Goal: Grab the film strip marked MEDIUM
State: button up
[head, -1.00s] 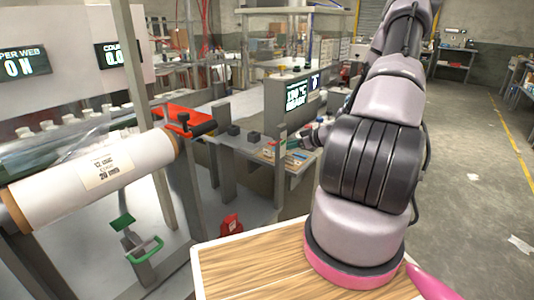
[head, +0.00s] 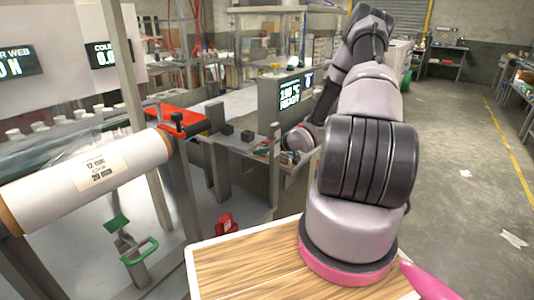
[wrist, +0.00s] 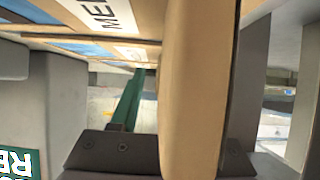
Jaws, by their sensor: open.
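A white label with the letters "ME" (wrist: 105,14) shows at the top left of the wrist view, turned sideways and cut off by the picture edge. It sits on a tan and blue piece, probably the strip marked MEDIUM. A large tan piece (wrist: 195,90) stands upright very close to the camera; I cannot tell what it is. Dark bolted parts of my gripper (wrist: 112,152) show at the bottom. My gripper is open; its fingertips are not clearly visible. In the head view my arm's wrist is by the bench (head: 240,142), and the gripper is hidden.
A grey panel with a lit READY screen (head: 290,94) stands beside the bench, close to my wrist. A white film roll (head: 90,172) lies at the left. A red box (head: 226,223) stands on the floor. The floor (head: 460,200) at the right is mostly clear.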

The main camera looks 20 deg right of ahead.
grip_shut()
jog(key=shift+r, duration=0.1)
